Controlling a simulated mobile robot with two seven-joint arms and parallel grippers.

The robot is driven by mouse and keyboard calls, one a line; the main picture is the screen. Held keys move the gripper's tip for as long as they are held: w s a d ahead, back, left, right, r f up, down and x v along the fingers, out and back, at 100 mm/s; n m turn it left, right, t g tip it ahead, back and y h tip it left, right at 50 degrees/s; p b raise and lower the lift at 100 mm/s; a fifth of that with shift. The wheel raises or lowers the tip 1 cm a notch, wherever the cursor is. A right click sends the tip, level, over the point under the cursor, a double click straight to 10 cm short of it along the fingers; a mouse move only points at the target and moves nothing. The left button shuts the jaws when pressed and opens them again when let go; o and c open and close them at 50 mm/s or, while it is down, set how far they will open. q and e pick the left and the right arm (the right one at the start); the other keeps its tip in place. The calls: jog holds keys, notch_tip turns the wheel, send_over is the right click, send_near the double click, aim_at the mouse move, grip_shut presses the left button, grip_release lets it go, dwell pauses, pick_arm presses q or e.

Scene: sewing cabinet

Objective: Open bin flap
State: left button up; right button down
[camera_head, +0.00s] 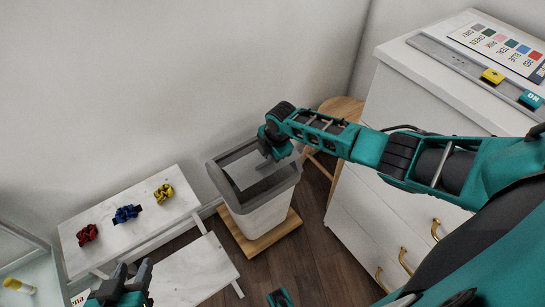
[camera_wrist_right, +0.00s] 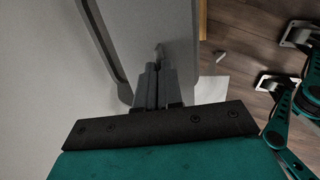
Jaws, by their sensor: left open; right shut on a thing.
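The bin (camera_head: 262,219) is light grey with a dark grey rim, and stands on a wooden base. Its flap (camera_head: 246,176) is a paler panel inside the rim; how far it is tilted is hard to tell. My right gripper (camera_head: 265,160) reaches over the bin from the right, at the flap. In the right wrist view its fingers (camera_wrist_right: 156,72) are together on a small grey handle (camera_wrist_right: 160,50) of the flap, mostly hidden between them. My left gripper (camera_head: 127,278) is open and empty at the bottom left, away from the bin.
A white bench (camera_head: 90,262) at left holds red (camera_head: 87,235), blue (camera_head: 126,214) and yellow (camera_head: 163,193) bundles. A white cabinet (camera_head: 365,215) with gold handles stands right of the bin. A round wooden stool (camera_head: 342,106) stands behind my right arm. Dark floor (camera_head: 305,260) is open in front.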

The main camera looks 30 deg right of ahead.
jog(key=shift+w+r, duration=0.15)
jog(key=c, duration=1.3)
grip_release()
pick_arm(q)
jog(key=shift+r, duration=0.15)
pick_arm(e)
jog(key=shift+r+p, duration=0.3)
jog(key=shift+r, duration=0.05)
pick_arm(q)
jog(key=a+r+p, duration=0.1)
jog(key=p, duration=0.1)
jog(key=s+a+p, duration=0.1)
jog(key=p, duration=0.1)
jog(key=shift+r, duration=0.35)
pick_arm(e)
jog(key=v, duration=1.2)
